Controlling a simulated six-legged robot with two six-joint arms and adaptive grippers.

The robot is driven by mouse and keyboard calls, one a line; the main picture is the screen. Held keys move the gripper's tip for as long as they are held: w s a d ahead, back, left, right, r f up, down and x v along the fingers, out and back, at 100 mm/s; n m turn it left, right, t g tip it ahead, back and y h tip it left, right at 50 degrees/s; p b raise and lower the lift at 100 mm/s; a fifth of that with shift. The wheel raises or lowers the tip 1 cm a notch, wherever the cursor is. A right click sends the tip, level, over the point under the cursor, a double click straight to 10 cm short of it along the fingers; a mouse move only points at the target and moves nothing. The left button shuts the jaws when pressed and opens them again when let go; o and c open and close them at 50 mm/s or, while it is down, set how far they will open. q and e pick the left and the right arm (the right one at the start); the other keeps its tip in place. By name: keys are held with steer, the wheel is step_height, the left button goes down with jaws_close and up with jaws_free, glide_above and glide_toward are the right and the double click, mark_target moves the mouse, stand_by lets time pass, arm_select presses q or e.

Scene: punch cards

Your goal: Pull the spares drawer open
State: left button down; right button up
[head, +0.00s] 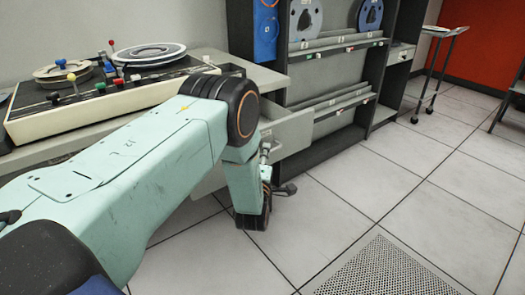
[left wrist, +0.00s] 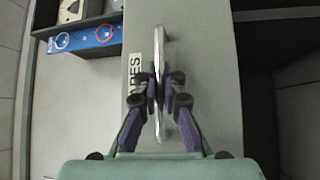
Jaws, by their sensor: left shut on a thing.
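The spares drawer (head: 292,131) is the light grey drawer under the desk top, beside the dark rack. Its front appears to stand out from the desk. In the left wrist view the pale drawer front (left wrist: 206,75) fills the middle, with a partly covered label (left wrist: 135,72) and a silver bar handle (left wrist: 162,45). My left gripper (left wrist: 157,92) is shut on the handle, its fingers on either side of the bar. In the head view my left gripper (head: 268,160) is at the drawer front, and my forearm hides part of the drawer. My right gripper is not in view.
A console (head: 50,122) with reels and coloured knobs stands on the desk at left. The dark rack (head: 378,85) holds tape reels (head: 305,18). A small trolley (head: 440,50) stands far right. The tiled floor (head: 400,200) before the drawer is clear, with a perforated tile (head: 390,270).

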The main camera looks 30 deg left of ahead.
arm_select(q)
steer(key=shift+s+d+r, duration=0.1)
steer(key=shift+s+d, duration=0.1)
steer(key=shift+d, duration=0.45)
steer(key=shift+s+d, duration=0.2)
steer(key=shift+d, duration=0.4)
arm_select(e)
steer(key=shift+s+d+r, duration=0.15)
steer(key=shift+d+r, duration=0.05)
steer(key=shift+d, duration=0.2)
arm_select(q)
steer(key=c, duration=1.7)
jaws_free()
steer(key=shift+s, duration=0.1)
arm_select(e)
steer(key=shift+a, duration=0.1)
arm_select(q)
steer(key=v, duration=1.2)
